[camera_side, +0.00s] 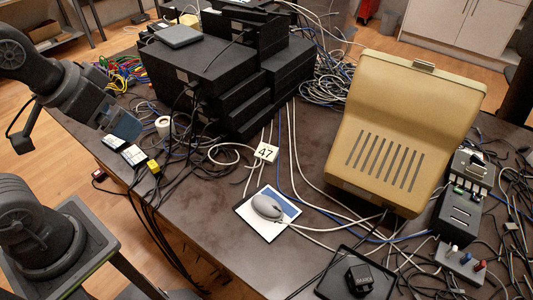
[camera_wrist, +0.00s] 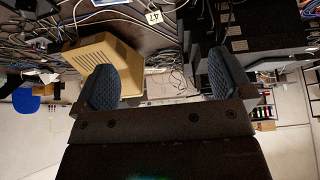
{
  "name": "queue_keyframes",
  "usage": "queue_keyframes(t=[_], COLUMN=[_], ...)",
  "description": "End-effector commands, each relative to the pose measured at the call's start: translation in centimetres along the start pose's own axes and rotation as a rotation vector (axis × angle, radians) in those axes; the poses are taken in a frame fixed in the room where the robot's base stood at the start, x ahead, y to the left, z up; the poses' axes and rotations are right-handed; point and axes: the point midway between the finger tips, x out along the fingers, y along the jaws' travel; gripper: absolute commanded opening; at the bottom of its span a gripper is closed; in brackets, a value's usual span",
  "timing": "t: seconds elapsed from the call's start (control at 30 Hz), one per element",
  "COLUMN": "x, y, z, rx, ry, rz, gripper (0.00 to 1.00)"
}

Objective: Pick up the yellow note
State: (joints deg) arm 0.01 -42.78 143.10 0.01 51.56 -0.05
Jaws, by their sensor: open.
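A small pale, cream-yellow note (camera_side: 265,152) marked 47 lies on the dark table among cables, between the stacked black boxes and the beige case. It also shows near the top middle of the wrist view as a small note (camera_wrist: 153,17), turned upside down. My gripper (camera_side: 122,125) is at the left of the side view, near the table's left edge and well apart from the note. In the wrist view my gripper (camera_wrist: 163,62) has its two dark textured fingers wide apart, with nothing held between them.
Stacked black boxes (camera_side: 205,75) stand behind and left of the note. A large beige case (camera_side: 405,125) stands to the right. A grey mouse (camera_side: 267,207) sits on a pad in front. A small yellow block (camera_side: 153,166) lies at the left edge. Loose cables cross the table.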

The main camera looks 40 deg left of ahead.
Motion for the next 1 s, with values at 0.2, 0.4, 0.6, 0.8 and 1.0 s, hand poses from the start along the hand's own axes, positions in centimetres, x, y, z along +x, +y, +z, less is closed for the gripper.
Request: queue_keyframes(t=[0.2, 0.4, 0.6, 0.8, 1.0], x=[0.9, 4.2, 10.0, 17.8, 26.5], y=[0.2, 0.8, 1.8, 3.1, 4.4], z=[-3.7, -10.0, -15.4, -19.1, -20.5], rx=[-0.017, -0.050, -0.084, -0.114, -0.142], ry=[-0.042, -0.107, -0.172, -0.235, -0.295], rz=[0.000, -0.003, -0.011, -0.024, -0.040], gripper=[0.98, 0.98, 0.98, 0.98, 0.98])
